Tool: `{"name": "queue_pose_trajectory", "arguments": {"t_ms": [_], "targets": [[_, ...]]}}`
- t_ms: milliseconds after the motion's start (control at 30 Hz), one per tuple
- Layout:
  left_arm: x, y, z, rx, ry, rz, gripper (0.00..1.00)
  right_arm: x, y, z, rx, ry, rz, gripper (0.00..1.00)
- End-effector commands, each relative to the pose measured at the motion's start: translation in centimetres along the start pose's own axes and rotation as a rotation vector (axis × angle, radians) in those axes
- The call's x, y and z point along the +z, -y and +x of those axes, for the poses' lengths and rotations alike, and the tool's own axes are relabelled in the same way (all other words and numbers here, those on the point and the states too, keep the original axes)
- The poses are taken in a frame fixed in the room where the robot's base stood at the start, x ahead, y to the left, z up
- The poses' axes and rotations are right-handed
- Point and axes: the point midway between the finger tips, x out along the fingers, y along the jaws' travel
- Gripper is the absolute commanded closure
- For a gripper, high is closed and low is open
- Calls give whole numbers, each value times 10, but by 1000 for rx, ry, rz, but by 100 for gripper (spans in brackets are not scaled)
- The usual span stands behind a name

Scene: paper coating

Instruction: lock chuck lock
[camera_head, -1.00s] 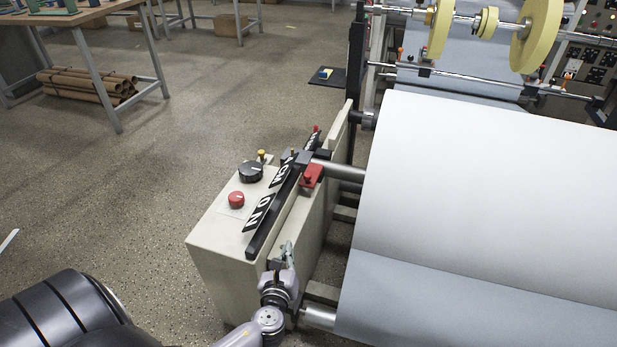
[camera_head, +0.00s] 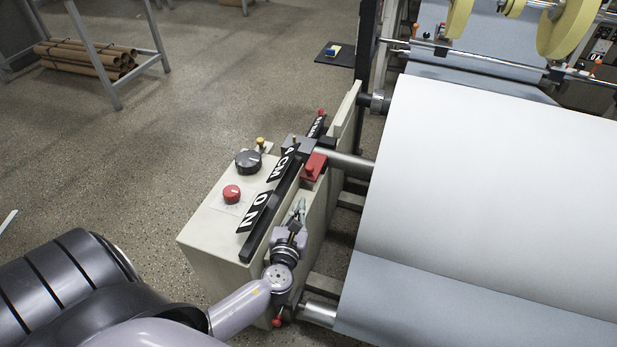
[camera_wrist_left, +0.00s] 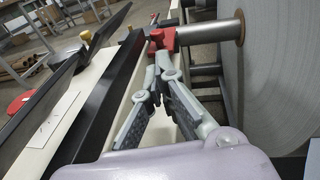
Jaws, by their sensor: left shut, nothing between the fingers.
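The chuck lock looks to be the red block (camera_head: 312,168) beside the shaft end on the machine's side housing; it also shows in the left wrist view (camera_wrist_left: 161,40). The metal shaft (camera_head: 345,162) runs from there into the large white roll. My left gripper (camera_head: 299,208) is shut and empty, above the inner edge of the housing and short of the red block. In the left wrist view its fingertips (camera_wrist_left: 160,62) meet just below the red block in the picture; I cannot tell if they touch it. My right gripper is not in view.
A long black bar (camera_head: 268,210) lies along the housing top, close to my left gripper. A black knob (camera_head: 248,161) and a red button (camera_head: 232,194) sit left of it. The white roll (camera_head: 480,180) fills the right side.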

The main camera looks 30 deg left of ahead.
Motion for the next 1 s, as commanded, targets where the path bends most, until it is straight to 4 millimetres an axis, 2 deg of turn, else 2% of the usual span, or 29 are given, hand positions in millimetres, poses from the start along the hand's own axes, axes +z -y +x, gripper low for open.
{"name": "queue_pose_trajectory", "arguments": {"t_ms": [267,533,733,1000], "targets": [[0,0,58,2,4,1,100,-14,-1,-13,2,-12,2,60],[0,0,109,1,2,0,100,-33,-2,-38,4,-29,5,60],[0,0,126,0,1,0,100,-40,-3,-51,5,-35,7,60],[1,0,129,0,1,-1,100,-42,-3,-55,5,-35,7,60]]}}
